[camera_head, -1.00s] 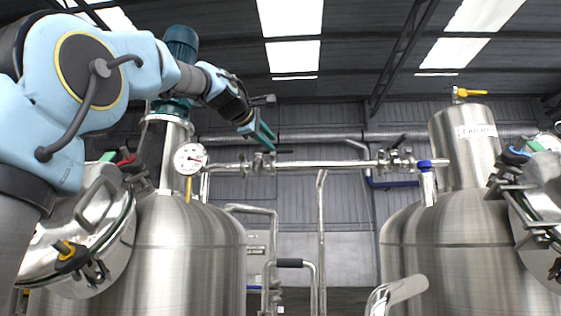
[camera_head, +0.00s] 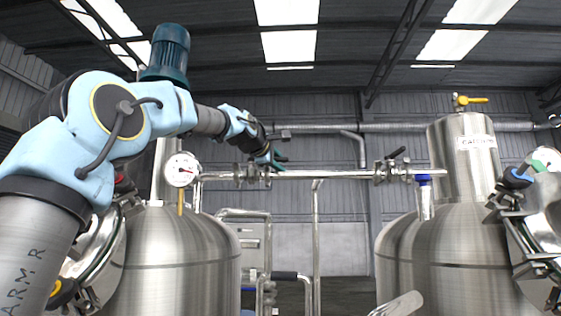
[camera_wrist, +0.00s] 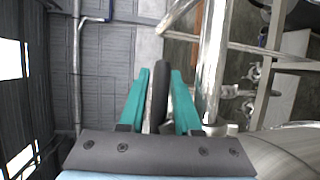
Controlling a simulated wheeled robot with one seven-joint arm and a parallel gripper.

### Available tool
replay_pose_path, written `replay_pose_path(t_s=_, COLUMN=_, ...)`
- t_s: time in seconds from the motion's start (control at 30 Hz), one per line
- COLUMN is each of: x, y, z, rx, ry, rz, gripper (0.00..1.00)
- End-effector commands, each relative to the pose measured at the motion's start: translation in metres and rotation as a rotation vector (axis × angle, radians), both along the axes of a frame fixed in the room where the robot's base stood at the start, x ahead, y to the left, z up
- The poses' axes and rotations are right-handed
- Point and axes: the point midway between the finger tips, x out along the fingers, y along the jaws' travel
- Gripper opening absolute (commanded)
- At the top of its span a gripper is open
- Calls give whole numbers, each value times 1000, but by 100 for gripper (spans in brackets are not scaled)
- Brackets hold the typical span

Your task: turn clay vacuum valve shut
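The valve on the left side of the horizontal steel pipe, nearest the left tank, shows in the head view (camera_head: 252,174). Its black lever (camera_wrist: 160,96) stands between my fingers in the wrist view. My gripper (camera_head: 276,161) is at this valve, just above the pipe. In the wrist view my gripper (camera_wrist: 159,75) has its two teal fingers apart, one on each side of the lever. Narrow gaps seem to show beside the lever, so the fingers do not look clamped. The fingers partly hide the valve body in the head view.
The steel pipe (camera_head: 335,174) runs between the left tank (camera_head: 180,250) and the right tank (camera_head: 455,255). A second valve with a black lever (camera_head: 396,153) sits on its right part. A round gauge (camera_head: 182,169) stands left of my gripper. A vertical pipe (camera_head: 316,240) drops below.

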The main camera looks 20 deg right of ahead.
Motion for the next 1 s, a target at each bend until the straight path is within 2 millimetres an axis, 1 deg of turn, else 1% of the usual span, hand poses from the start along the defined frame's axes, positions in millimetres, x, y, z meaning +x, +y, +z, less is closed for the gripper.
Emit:
replay_pose_path(t_s=0.17, x=0, y=0, z=0, rx=-1, ry=-1, rz=0, gripper=31)
replay_pose_path(t_s=0.43, x=0, y=0, z=0, rx=0, ry=0, rz=0, gripper=1)
replay_pose_path(t_s=1.0, x=0, y=0, z=-1, rx=1, ry=1, rz=0, gripper=0)
